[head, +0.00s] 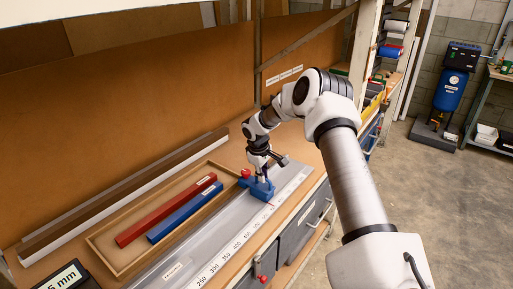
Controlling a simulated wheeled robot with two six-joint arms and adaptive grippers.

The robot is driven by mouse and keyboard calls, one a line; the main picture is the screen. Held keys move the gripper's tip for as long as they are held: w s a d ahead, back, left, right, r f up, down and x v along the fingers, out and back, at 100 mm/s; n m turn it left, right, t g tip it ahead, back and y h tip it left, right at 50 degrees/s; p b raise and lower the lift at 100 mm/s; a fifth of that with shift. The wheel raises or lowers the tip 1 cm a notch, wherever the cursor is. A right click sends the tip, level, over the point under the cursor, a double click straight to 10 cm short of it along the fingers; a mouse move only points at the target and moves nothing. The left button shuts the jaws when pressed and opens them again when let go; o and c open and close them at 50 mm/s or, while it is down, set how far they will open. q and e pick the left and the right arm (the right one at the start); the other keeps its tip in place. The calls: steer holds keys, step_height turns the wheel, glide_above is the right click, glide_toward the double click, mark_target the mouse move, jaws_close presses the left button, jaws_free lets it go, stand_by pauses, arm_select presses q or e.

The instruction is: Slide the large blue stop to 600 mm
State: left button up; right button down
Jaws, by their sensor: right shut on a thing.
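The large blue stop (262,191) sits on the grey rail (215,226) beside its white millimetre scale (232,248). A red knob (246,173) shows at the stop's left side. My right gripper (262,178) points down, shut on the upper part of the blue stop; its fingertips are small and partly hidden. My left gripper is not in view.
A wooden tray (103,243) left of the rail holds a red bar (168,210) and a blue bar (185,212). A display (65,277) at the lower left is cut off, showing "5 mm". The rail is clear in front of the stop. A dark drawer unit (298,234) stands below.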

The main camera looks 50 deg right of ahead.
stand_by(0.3)
steer(key=c, duration=1.4)
jaws_free()
steer(key=shift+o, duration=1)
steer(key=shift+w+f, duration=0.1)
steer(key=shift+w, duration=0.15)
step_height(320, 180, up, 12)
steer(key=a, duration=0.2)
steer(key=shift+f, duration=0.15)
steer(key=shift+s+a, duration=0.1)
